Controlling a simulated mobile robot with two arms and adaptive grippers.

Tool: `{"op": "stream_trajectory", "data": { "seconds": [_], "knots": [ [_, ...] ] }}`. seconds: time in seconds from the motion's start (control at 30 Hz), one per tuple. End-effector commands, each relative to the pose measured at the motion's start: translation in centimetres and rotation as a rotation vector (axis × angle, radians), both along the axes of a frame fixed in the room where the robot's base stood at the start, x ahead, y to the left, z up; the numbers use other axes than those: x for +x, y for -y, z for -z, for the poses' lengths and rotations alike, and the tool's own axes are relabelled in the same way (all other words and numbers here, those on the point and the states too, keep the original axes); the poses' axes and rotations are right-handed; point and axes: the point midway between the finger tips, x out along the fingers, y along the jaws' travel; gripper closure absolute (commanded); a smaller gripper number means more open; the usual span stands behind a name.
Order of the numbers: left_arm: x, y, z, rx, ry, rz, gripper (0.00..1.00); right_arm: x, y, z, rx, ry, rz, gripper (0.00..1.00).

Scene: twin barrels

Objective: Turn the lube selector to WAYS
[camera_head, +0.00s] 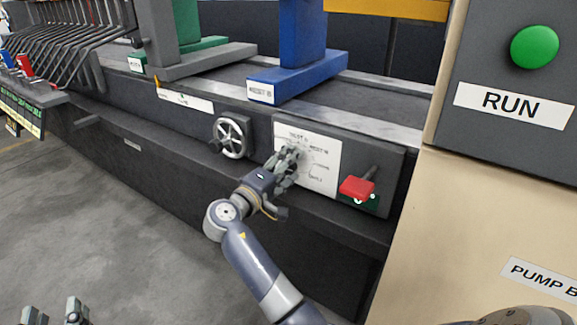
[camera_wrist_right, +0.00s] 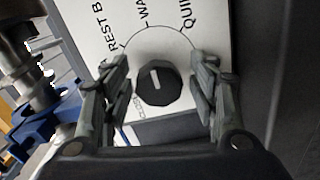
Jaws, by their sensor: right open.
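The lube selector is a black faceted knob (camera_wrist_right: 157,86) with a short white mark, on a white label plate (camera_head: 322,152). In the right wrist view the mark points roughly up, between the REST B and WAYS directions; its exact setting is hard to tell. REST B, a cut-off WAYS label (camera_wrist_right: 143,12) and a cut-off QUILL label curve around the knob. My right gripper (camera_head: 288,160) is at the plate, open, its fingers on both sides of the knob with gaps. It hides the knob in the head view. My left gripper (camera_head: 55,314) is open and empty at bottom left.
A red lever handle (camera_head: 357,188) sticks out right of the plate. A handwheel (camera_head: 231,138) is to its left. The beige and grey panel with a green RUN button (camera_head: 534,47) stands at right. Floor (camera_head: 120,230) is clear at left.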

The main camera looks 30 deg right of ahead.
Motion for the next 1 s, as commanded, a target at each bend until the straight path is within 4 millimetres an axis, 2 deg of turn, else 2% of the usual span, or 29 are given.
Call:
{"op": "stream_trajectory", "data": {
  "seconds": [0.17,0.4,0.53,0.7,1.0],
  "knots": [
    [0.0,0.0,0.0,-0.001,-0.001,0.001,0.6,-0.4,-1.1,0.1,0.001,-0.001,-0.002,0.46],
    [0.0,0.0,0.0,-0.001,-0.001,0.001,0.6,-1.9,-4.8,0.1,0.003,0.0,-0.003,0.46],
    [0.0,0.0,0.0,0.0,-0.001,0.001,0.6,-2.5,-6.2,0.1,0.002,-0.001,-0.001,0.46],
    [0.0,0.0,0.0,0.0,-0.001,0.0,0.6,-2.9,-6.9,0.0,0.0,0.0,0.001,0.46],
    [0.0,0.0,0.0,0.0,0.0,0.0,0.6,-2.9,-6.9,0.0,0.0,0.0,0.001,0.46]
  ]
}}
